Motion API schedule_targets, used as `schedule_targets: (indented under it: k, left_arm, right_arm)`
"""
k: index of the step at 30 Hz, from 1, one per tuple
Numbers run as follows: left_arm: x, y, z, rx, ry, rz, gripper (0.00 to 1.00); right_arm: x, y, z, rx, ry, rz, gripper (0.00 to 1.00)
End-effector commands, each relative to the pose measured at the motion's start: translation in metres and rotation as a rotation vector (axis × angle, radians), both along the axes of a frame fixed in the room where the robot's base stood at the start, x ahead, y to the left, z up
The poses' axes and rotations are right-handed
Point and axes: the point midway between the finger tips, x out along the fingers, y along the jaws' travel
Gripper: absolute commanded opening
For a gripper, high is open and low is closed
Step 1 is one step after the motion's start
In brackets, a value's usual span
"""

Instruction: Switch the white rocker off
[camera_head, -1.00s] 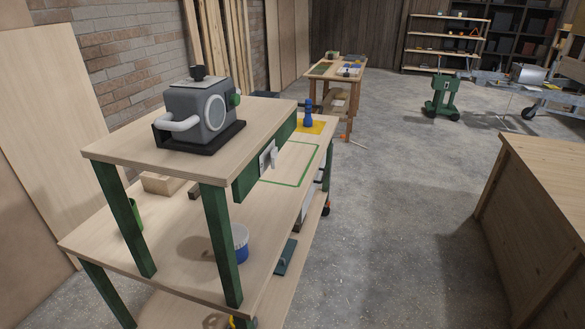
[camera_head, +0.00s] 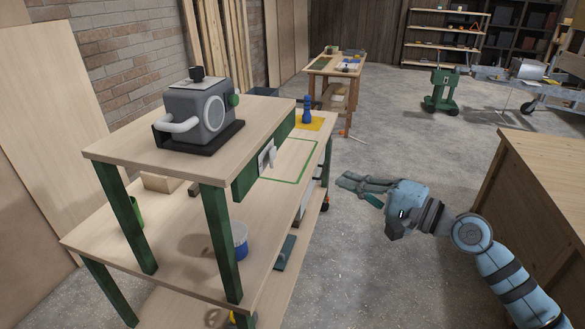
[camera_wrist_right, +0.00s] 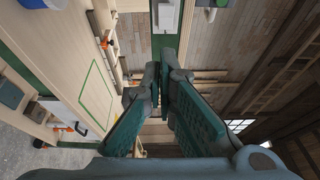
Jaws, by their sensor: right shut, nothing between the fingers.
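The white rocker (camera_head: 267,157) is on a pale plate on the green beam under the bench's upper shelf, facing the aisle. It looks small and edge-on in the head view, so I cannot tell its setting. In the right wrist view a white plate (camera_wrist_right: 167,15) shows at the top, on a green strip, beyond the fingertips. My right gripper (camera_head: 346,182) is shut and empty. It is in the air over the aisle, right of the rocker and apart from it. Its dark teal fingers (camera_wrist_right: 162,78) also show in the wrist view. My left gripper is not in view.
A grey machine (camera_head: 198,112) stands on the upper shelf (camera_head: 125,148). The lower bench top holds a blue-and-white tub (camera_head: 240,242) and a blue object (camera_head: 307,109) on a yellow patch. A wooden counter (camera_head: 545,195) stands at the right. The aisle floor between is clear.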

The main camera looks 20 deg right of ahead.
Motion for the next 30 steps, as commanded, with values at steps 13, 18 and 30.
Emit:
schedule_targets:
  k: [13, 18, 30]
  left_arm:
    - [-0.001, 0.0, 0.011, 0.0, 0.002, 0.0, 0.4]
    - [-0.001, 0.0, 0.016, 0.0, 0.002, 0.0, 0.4]
    - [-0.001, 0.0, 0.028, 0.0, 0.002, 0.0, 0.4]
  right_arm:
    - [0.029, 0.02, 0.003, 0.005, -0.004, -0.004, 0.0]
    - [0.059, 0.043, 0.002, 0.007, -0.002, -0.003, 0.0]
    - [0.086, 0.095, 0.0, -0.001, -0.001, -0.003, 0.0]
